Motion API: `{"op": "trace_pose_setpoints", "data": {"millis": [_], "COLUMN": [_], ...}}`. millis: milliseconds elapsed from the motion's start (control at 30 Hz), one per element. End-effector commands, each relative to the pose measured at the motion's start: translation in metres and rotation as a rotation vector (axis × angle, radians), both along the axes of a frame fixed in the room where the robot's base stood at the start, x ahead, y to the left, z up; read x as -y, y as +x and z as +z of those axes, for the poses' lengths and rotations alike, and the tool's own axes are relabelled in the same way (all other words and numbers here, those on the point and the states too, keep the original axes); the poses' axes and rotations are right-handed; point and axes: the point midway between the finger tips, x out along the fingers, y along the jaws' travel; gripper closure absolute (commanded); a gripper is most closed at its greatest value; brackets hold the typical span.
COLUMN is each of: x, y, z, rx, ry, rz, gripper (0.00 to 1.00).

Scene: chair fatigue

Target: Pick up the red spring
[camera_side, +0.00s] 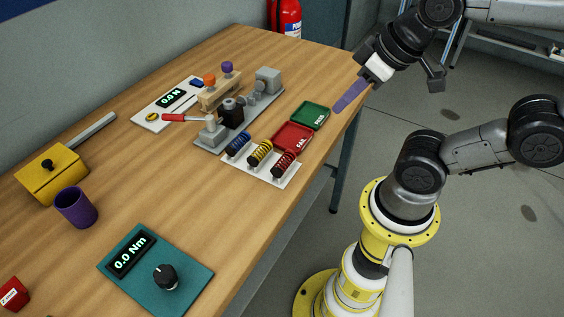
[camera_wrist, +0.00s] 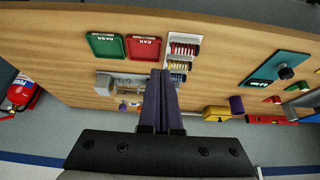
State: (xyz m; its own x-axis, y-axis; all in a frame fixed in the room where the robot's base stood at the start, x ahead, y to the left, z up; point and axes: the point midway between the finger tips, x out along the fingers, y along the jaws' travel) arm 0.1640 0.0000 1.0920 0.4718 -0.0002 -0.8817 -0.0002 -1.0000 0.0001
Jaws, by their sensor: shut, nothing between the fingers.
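In the wrist view the red spring (camera_wrist: 184,48) is on the white plate, beyond my fingertips. My gripper (camera_side: 341,107) is above the table's right edge, up and to the right of the springs in the side view. Its two long purple fingers are together and hold nothing; they also show in the wrist view (camera_wrist: 161,74).
A red FAIL tray (camera_side: 292,137) and a green PASS tray (camera_side: 310,115) sit beside the springs. A grey test rig (camera_side: 240,116) stands behind them. A teal torque panel (camera_side: 190,282), a purple cup (camera_side: 76,207) and a yellow block (camera_side: 52,177) are to the left.

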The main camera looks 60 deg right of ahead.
Motion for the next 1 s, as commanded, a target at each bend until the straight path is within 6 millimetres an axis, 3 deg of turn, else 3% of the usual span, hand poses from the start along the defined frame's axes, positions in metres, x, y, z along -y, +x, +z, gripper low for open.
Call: {"op": "trace_pose_setpoints", "data": {"millis": [33,367,700,767,867,1000], "x": [0.000,0.000,0.000,0.000,-0.002,-0.011], "y": [0.000,0.000,-0.003,-0.002,0.008,0.037], "z": [0.000,0.000,0.000,0.007,0.018,0.027], "rx": [0.000,0.000,-0.016,-0.024,-0.083,-0.227], "ry": [0.000,0.000,0.008,0.017,0.032,0.040], "rz": [0.000,0.000,-0.016,-0.033,-0.053,-0.060], "gripper": [0.96,0.38,0.38,0.38,0.38,0.38]}}
